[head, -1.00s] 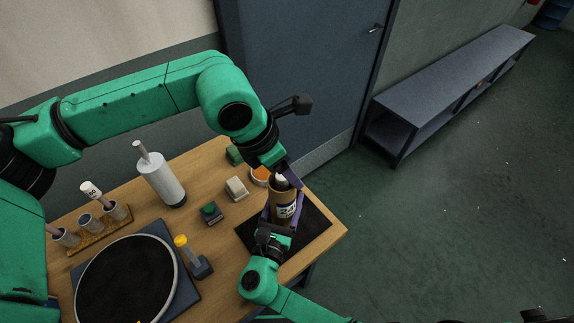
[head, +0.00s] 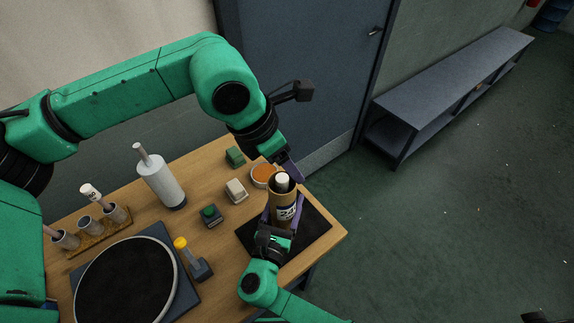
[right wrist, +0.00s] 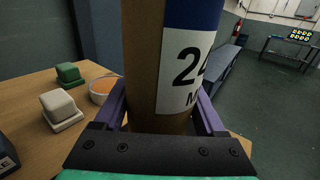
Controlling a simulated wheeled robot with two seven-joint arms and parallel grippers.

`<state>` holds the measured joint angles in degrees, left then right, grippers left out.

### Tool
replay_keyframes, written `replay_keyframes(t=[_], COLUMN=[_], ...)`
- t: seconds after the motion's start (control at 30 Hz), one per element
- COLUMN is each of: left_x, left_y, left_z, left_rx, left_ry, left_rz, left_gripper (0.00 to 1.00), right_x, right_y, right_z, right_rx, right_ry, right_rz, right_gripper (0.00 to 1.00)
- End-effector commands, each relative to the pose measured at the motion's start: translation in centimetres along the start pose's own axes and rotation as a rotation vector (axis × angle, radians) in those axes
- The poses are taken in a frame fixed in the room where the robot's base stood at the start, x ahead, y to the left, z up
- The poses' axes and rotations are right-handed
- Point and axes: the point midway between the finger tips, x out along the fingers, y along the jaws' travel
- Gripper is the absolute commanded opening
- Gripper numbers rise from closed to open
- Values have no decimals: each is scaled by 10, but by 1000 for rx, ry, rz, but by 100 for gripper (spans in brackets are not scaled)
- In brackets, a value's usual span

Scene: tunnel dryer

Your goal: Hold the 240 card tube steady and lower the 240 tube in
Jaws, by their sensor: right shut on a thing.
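The brown 240 card tube (head: 283,213), with a white and blue label, stands upright on a black mat (head: 316,228) at the table's right corner. My right gripper (head: 279,223) is shut around it; in the right wrist view the card tube (right wrist: 143,70) sits between the purple fingers. A white-topped tube (head: 282,180), apparently the 240 tube, stands inside the card tube with its top at the mouth; its lower part is hidden. My left gripper (head: 287,172) is just above and behind that top, apparently open and off it; one finger is hidden.
An orange-filled dish (head: 263,174), a white block (head: 236,191) and a green block (head: 235,156) are behind and left of the card tube. A white cylinder (head: 161,182), a tube rack (head: 92,235) and a round black plate (head: 125,283) fill the table's left.

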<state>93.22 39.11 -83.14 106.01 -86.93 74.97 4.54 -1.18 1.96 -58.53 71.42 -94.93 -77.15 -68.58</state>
Motion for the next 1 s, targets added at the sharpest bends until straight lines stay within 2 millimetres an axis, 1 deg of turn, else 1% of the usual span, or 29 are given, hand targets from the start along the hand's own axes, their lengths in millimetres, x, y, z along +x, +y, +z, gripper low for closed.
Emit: replay_keyframes(t=[0.5, 0.77, 0.8, 0.83, 0.87, 1.0], left_x=[-35, -38, -38, -38, -38, -38], left_y=[0, 0, 0, 0, 0, 0], left_z=[15, 16, 16, 16, 16, 16], left_rx=[0, 0, 0, 0, 0, 0], left_ry=[-1, 0, 0, 0, -1, 0], left_rz=[1, 0, 0, 0, 0, 0], left_gripper=[69, 69, 69, 69, 69, 69], right_x=[0, 0, 0, 0, 0, 0], right_y=[0, 0, 0, 0, 0, 0], right_z=[0, 0, 0, 0, 0, 0], right_rx=[0, 0, 0, 0, 0, 0], right_ry=[1, 1, 1, 1, 1, 0], right_rz=[0, 0, 0, 0, 0, 0], right_gripper=[18, 18, 80, 92, 100, 100])
